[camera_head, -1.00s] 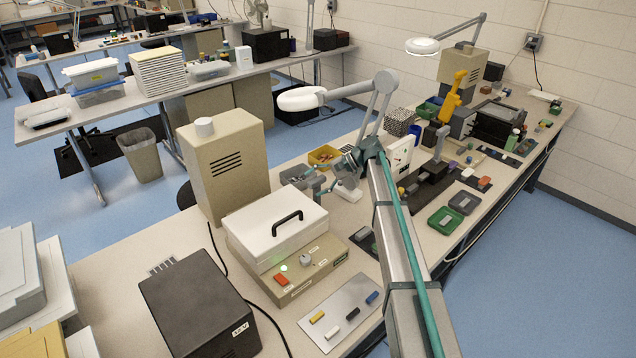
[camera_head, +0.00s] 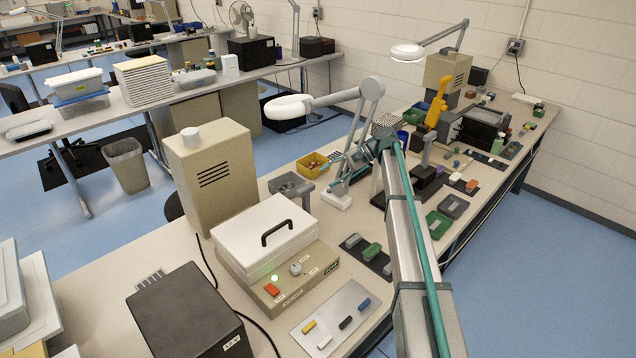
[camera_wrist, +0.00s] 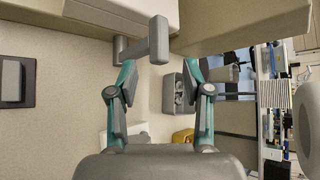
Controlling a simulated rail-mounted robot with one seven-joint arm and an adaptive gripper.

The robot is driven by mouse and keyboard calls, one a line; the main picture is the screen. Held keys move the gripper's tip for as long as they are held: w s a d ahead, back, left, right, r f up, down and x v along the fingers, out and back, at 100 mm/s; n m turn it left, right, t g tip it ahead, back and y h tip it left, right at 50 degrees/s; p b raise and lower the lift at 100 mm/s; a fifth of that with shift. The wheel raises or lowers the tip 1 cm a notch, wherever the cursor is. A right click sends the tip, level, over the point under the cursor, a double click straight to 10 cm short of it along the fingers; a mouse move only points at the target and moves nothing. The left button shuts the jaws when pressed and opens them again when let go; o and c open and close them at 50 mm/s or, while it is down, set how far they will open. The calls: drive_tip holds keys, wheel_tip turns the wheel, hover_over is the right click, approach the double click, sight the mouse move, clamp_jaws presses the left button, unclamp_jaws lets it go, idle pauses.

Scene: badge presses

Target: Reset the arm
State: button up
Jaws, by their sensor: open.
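My gripper (camera_wrist: 160,74) shows in the wrist view with its two teal-and-grey fingers spread apart. Nothing is held between them. A grey T-shaped handle (camera_wrist: 155,42) lies just beyond the fingertips; I cannot tell how large the gap is. A similar grey handle (camera_head: 322,187) shows in the head view beside the white-lidded box machine (camera_head: 262,228).
A lamp (camera_head: 290,106) on a jointed stand rises close to my arm. A tall beige machine (camera_head: 215,178) and a dark box (camera_head: 188,315) stand left. A yellow bin (camera_head: 312,166) and a grey bin (camera_head: 285,184) sit behind. The blue floor at right is clear.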

drive_tip(key=shift+v, duration=0.85)
